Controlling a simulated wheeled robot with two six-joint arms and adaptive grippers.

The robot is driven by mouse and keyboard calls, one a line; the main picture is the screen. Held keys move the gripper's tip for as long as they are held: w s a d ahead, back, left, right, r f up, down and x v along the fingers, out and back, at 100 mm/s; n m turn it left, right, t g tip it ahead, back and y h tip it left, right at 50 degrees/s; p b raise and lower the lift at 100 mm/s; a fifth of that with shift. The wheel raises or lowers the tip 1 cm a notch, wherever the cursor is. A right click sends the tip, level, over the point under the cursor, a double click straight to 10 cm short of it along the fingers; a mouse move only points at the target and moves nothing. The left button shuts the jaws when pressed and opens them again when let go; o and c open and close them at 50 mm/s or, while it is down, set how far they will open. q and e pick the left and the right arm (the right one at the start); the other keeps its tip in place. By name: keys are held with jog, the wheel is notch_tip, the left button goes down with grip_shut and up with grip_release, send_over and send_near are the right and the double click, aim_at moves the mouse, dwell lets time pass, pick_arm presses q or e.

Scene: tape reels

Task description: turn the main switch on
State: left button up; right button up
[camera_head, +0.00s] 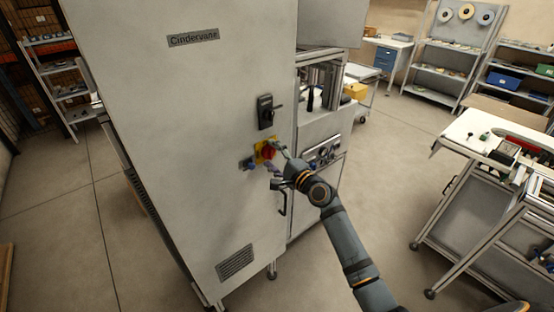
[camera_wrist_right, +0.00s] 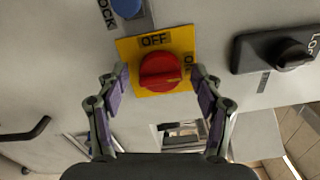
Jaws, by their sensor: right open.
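The main switch is a red rotary knob on a yellow plate marked OFF and ON, on the side of a tall grey cabinet (camera_head: 190,110). In the head view the red knob (camera_head: 268,150) is partly behind my right gripper (camera_head: 272,157). In the right wrist view the red knob (camera_wrist_right: 160,72) sits between the two open fingers of the right gripper (camera_wrist_right: 161,82), with a gap on each side. The yellow plate (camera_wrist_right: 128,50) shows OFF at its top and ON at its right side. My left gripper does not show.
A black handle lock (camera_head: 265,112) is just above the switch; it also shows in the right wrist view (camera_wrist_right: 280,50). A blue button (camera_wrist_right: 127,7) is beside the plate. A work table (camera_head: 480,135) stands at the right, with clear floor between.

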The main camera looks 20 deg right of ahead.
jog(key=v, duration=1.1)
jog(key=shift+s, duration=0.4)
jog(key=shift+d, duration=0.1)
jog(key=s+d+f+n+g+h+b, duration=0.15)
jog(key=d+f, duration=0.25)
jog(key=f, duration=0.7)
jog(key=d+f+n+g+h+b, duration=0.1)
jog(key=d+f+g+h, duration=0.2)
jog(key=f, duration=0.9)
jog(key=s+d+f+n+g+h+b, duration=0.15)
jog(key=s+f, duration=0.35)
jog(key=f, duration=0.5)
jog(key=s+d+f+n+g+b, duration=0.15)
jog(key=s+f, duration=0.25)
jog(key=f, duration=0.6)
jog(key=s+f+n+g+h+b, duration=0.15)
jog(key=s+f+n+g, duration=0.35)
jog(key=s+f, duration=1.1)
jog(key=s+a+f+n+g, duration=0.1)
jog(key=s+a+f+n, duration=0.1)
jog(key=s, duration=0.4)
jog(key=s+a+f+n+g+b, duration=0.1)
jog(key=s+f+n, duration=0.1)
jog(key=s+f, duration=0.2)
jog(key=s+a+f+n+g, duration=0.1)
jog(key=s+a+f+n, duration=0.1)
jog(key=s, duration=0.7)
jog(key=shift+s+a+f+b, duration=0.2)
jog(key=shift+a+f+b, duration=0.15)
jog(key=shift+f, duration=0.4)
